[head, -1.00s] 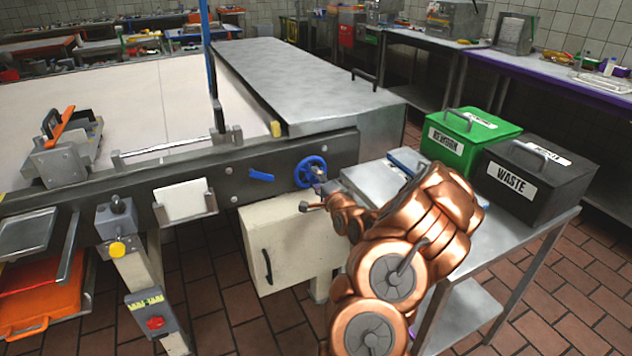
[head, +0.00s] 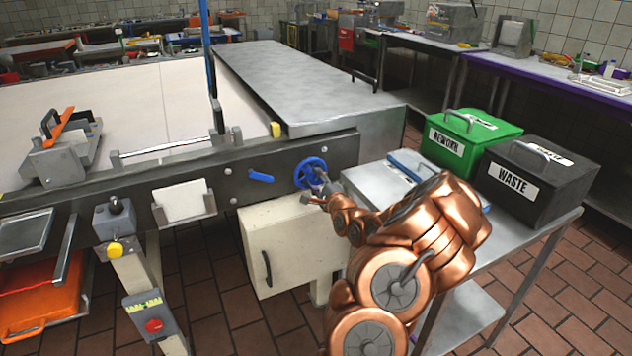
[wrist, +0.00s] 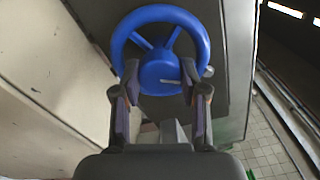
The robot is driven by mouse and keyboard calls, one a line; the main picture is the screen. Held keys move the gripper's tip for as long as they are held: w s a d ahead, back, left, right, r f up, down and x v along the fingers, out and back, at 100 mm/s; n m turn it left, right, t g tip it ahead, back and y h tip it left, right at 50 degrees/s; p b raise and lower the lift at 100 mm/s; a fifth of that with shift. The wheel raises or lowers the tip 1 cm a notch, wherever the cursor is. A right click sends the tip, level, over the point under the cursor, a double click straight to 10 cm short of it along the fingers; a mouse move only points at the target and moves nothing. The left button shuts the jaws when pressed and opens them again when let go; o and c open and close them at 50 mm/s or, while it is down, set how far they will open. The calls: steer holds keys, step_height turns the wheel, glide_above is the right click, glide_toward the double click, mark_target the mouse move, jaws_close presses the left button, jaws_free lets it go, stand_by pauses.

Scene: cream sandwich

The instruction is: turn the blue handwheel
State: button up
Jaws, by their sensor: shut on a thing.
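The blue handwheel (head: 309,173) is mounted on the front of the dark machine rail, right of a small blue lever (head: 261,177). In the wrist view, the handwheel (wrist: 161,12) fills the upper middle, with its rim, spokes and hub showing. My gripper (wrist: 160,80) has one finger on each side of the hub area, at the lower part of the wheel, and is shut on it. In the head view my gripper (head: 322,194) reaches the wheel from the lower right; the exact contact is too small to tell there.
A cream cabinet (head: 292,250) hangs below the wheel. To the right, a metal side table (head: 487,290) carries a green rework bin (head: 450,147) and a black waste bin (head: 560,190). A yellow button (head: 115,249) and a red knob (head: 153,326) are at left.

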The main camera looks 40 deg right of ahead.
steer(key=shift+f, duration=0.1)
steer(key=o, duration=1.1)
steer(key=shift+o, duration=0.2)
steer(key=shift+s, duration=0.15)
steer(key=shift+s+a, duration=0.1)
steer(key=shift+s, duration=0.5)
steer(key=v, duration=1)
steer(key=shift+s+a, duration=0.15)
steer(key=shift+a, duration=0.1)
